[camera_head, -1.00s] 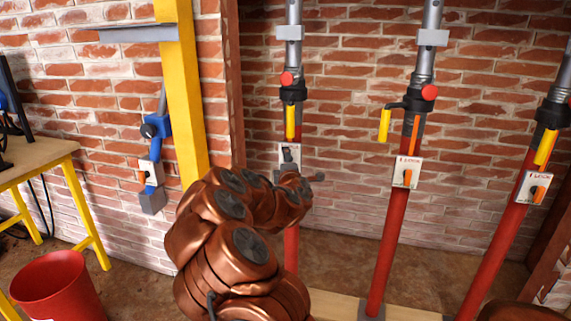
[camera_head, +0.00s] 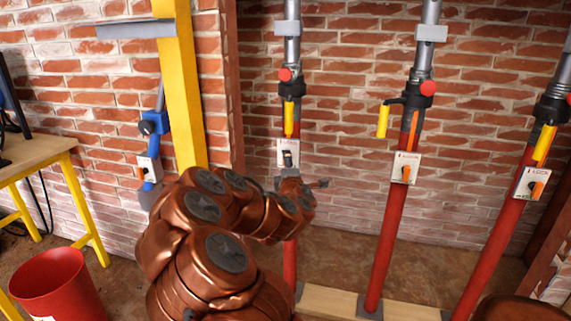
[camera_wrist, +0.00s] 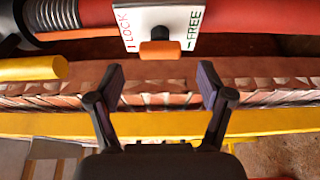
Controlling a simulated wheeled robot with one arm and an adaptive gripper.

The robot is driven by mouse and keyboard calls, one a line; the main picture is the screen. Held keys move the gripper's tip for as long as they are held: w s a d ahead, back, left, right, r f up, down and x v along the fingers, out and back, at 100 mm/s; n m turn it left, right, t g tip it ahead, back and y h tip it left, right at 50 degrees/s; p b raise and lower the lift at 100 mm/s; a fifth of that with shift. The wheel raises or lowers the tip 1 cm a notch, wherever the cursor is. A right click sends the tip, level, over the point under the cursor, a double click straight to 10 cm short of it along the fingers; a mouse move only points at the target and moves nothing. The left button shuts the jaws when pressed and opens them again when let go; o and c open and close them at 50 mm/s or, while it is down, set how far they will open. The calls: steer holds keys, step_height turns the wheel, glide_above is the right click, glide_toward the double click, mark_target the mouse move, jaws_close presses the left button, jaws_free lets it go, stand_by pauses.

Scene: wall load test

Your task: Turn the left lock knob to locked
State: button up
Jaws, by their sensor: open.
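The left lock knob is an orange knob (camera_wrist: 160,50) on a white plate (camera_wrist: 186,14) marked LOCK and FREE. In the wrist view LOCK is on the left and FREE on the right. The knob sits between the two marks; I cannot tell which one it points to. My gripper (camera_wrist: 161,80) is open and empty, its fingertips spread on either side below the knob in the picture, apart from it.
Two more red posts (camera_head: 392,235) with similar plates (camera_head: 405,168) and orange knobs stand to the right. A yellow post (camera_head: 183,100), a blue fixture (camera_head: 157,123), a workbench (camera_head: 30,150) and a red bucket (camera_head: 60,287) are at left. Brick wall lies behind.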

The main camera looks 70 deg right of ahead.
steer(key=shift+s+a, duration=0.3)
steer(key=shift+a, duration=0.3)
stand_by(0.3)
steer(key=w+a+r+m+g+y+p, duration=0.35)
steer(key=w+a+r+m+p, duration=0.3)
steer(key=a+r+p, duration=0.45)
steer(key=w+a+m+g+y+p, duration=0.2)
steer(key=a+y+p, duration=0.5)
steer(key=a, duration=1.5)
steer(key=s+a+r+g+y+p, duration=0.1)
steer(key=s+a+r+p, duration=0.15)
steer(key=a, duration=0.55)
steer(key=s+a+r+g+y+p, duration=0.1)
steer(key=s+a+r+y+p, duration=0.2)
steer(key=a, duration=0.6)
steer(key=s+a+r+n+g+y+p, duration=0.1)
steer(key=s+a+p, duration=0.4)
steer(key=s+a, duration=0.5)
step_height(320, 180, up, 3)
steer(key=shift+s+a+f+n+g, duration=0.1)
steer(key=shift+s+a+n+g, duration=0.25)
steer(key=shift+n+g, duration=0.6)
